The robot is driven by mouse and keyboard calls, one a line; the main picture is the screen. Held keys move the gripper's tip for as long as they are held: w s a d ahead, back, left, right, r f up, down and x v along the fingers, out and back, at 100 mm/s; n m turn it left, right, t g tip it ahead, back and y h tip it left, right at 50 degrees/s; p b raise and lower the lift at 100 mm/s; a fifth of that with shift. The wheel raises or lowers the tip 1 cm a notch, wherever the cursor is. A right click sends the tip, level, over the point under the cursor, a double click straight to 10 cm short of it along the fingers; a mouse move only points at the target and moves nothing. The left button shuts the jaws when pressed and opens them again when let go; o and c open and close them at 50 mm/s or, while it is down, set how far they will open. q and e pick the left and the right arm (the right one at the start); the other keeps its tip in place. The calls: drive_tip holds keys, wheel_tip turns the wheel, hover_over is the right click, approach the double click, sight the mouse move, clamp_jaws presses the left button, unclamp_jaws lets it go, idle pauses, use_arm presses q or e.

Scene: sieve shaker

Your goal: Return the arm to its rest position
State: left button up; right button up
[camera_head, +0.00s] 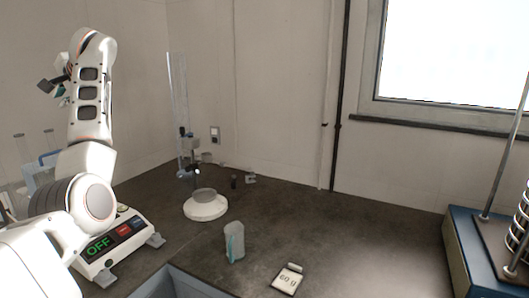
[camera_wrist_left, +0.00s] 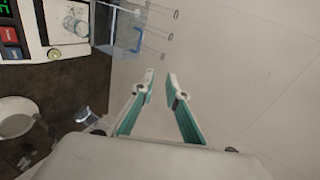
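My left arm rises at the left of the head view, bent up above the counter. My left gripper (camera_head: 57,88) is at its top left end, high and apart from everything on the counter, partly hidden by the arm. In the left wrist view its two teal fingers (camera_wrist_left: 159,78) stand a little apart, with nothing between the tips. A plain wall fills the view beyond them. My right gripper is in neither view.
A blue-based machine (camera_head: 465,250) stands at the right.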

use_arm(q)
wheel_tip(320, 180, down, 26)
drive_tip(key=s+d, duration=0.3)
drive_tip(key=s+d+f+m+t+h, duration=0.1)
drive_tip(key=s+d+f, duration=0.4)
drive_tip(key=f, duration=0.5)
drive_tip(key=s+d+f+m+t+h, duration=0.1)
drive_tip(key=s+d+f, duration=0.2)
drive_tip(key=s+f, duration=0.5)
drive_tip(key=s+d+f+h, duration=0.2)
drive_tip(key=s+d+f, duration=0.25)
drive_tip(key=s, duration=0.35)
drive_tip(key=s+d+f+m+h, duration=0.1)
drive_tip(key=s+d+f, duration=0.2)
drive_tip(key=s+d, duration=0.3)
drive_tip(key=s+d+f+h, duration=0.2)
drive_tip(key=s+d+f, duration=0.2)
drive_tip(key=s, duration=0.5)
drive_tip(key=d+f+n+t+h+b, duration=0.2)
drive_tip(key=d+f+h+b, duration=0.3)
drive_tip(key=d+f, duration=1.1)
wheel_tip(320, 180, down, 4)
drive_tip(key=shift+w+f+n+t+h, duration=0.15)
drive_tip(key=shift+w+n+t+h, duration=0.15)
drive_tip(key=shift+t+h, duration=0.55)
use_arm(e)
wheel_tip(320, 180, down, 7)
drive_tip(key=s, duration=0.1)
